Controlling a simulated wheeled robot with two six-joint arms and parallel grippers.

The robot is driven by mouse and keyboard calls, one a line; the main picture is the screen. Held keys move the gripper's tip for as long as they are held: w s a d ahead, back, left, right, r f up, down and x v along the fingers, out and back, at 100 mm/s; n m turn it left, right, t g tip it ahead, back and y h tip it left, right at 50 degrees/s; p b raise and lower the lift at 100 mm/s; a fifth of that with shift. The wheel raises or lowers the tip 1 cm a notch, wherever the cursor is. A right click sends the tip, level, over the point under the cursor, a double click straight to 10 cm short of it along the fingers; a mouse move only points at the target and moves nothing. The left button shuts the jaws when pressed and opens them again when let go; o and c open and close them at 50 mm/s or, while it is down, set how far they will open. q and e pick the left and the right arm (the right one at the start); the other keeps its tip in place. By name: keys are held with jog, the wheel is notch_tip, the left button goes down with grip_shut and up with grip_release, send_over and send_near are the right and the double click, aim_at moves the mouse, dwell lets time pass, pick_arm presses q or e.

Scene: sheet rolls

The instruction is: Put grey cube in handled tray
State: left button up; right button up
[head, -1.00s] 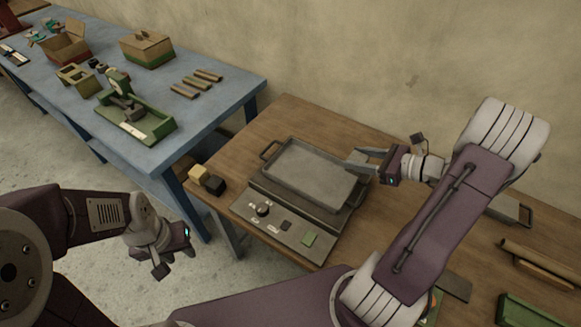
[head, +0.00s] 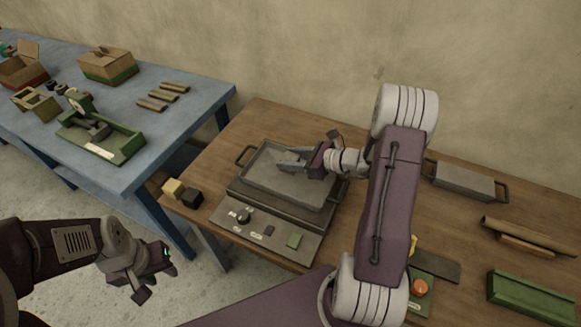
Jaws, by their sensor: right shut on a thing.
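The handled tray (head: 262,184) is a shallow grey pan with a loop handle at its far left, lying on a dark machine. My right gripper (head: 284,161) is over the tray's far side, pointing left. It is shut on a small grey thing, which I take to be the grey cube; grey on grey, its outline is hard to make out and the fingers partly hide it. I cannot tell whether it touches the tray floor. My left gripper (head: 156,284) is open and empty, low beyond the wooden table's left side.
A yellowish cube (head: 173,188) and a black cube (head: 192,197) sit at the wooden table's left edge. A grey box with handles (head: 464,182), brown rolls (head: 527,238) and a green block (head: 532,296) lie to the right. A blue table (head: 185,121) stands at the left.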

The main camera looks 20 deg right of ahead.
notch_tip(320, 180, down, 3)
jog(key=shift+f, duration=0.1)
jog(key=shift+w+f, duration=0.1)
jog(key=shift+f, duration=0.3)
jog(key=shift+f+b, duration=0.1)
jog(key=shift+b, duration=0.3)
jog(key=o, duration=1.5)
jog(key=shift+c, duration=0.2)
